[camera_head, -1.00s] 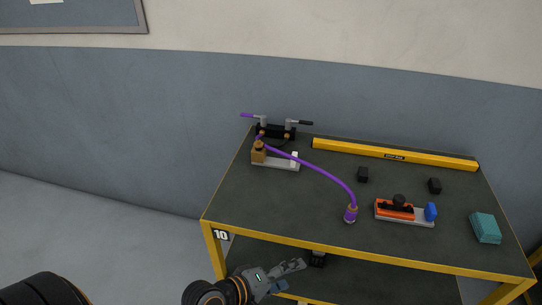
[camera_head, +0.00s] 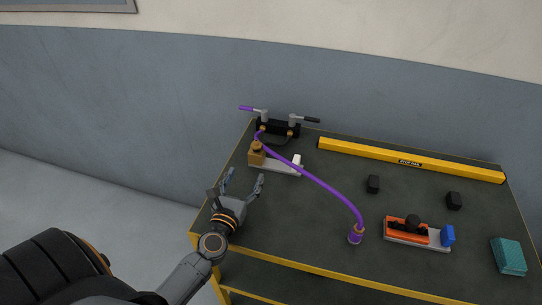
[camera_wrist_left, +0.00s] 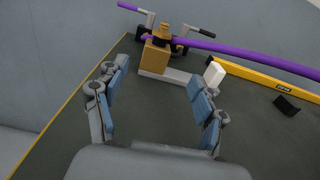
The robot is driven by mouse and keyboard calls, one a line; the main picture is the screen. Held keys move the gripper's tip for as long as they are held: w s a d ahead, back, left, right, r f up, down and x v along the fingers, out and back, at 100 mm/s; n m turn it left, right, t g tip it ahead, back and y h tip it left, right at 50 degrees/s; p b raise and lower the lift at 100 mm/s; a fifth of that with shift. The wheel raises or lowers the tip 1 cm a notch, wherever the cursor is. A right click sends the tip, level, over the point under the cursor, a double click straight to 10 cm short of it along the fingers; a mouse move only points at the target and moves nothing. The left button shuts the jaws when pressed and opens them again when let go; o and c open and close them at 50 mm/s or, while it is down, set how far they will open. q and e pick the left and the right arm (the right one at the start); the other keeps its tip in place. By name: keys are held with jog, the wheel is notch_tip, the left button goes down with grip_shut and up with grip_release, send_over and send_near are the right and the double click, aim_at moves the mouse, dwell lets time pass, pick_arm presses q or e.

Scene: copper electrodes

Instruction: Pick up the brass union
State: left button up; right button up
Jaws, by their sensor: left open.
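A brass-coloured fitting (camera_head: 257,154) stands upright on a light grey base plate (camera_head: 287,169) at the table's left side. It looks like a square block with a narrower round top, and the purple hose (camera_head: 320,185) passes by its top. In the left wrist view the brass fitting (camera_wrist_left: 156,54) is ahead of the fingers, near the top centre. My left gripper (camera_head: 245,179) is open and empty over the table's left front part, short of the fitting and apart from it. Its spread fingers (camera_wrist_left: 160,74) frame bare table in the left wrist view. My right gripper is not in view.
Two lever valves on a black block (camera_head: 278,127) stand behind the fitting. A yellow bar (camera_head: 410,160) lies along the back. The hose's purple end (camera_head: 355,236), an orange-and-black device (camera_head: 405,229), small black blocks and a teal block (camera_head: 508,257) are to the right.

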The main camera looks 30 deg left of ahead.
aim_at(255, 152)
pick_arm(q)
jog(key=x, duration=0.3)
jog(key=shift+w+r, duration=0.15)
jog(key=shift+w, duration=0.25)
jog(key=shift+p+x, duration=0.35)
jog(key=shift+x, duration=0.9)
jog(key=shift+w+a, duration=0.2)
jog(key=shift+w, duration=0.25)
jog(key=x, duration=0.4)
jog(key=shift+w+a+p, duration=0.25)
jog(key=shift+w+p, duration=0.05)
jog(key=shift+w, duration=0.05)
jog(key=shift+c, duration=0.6)
grip_shut()
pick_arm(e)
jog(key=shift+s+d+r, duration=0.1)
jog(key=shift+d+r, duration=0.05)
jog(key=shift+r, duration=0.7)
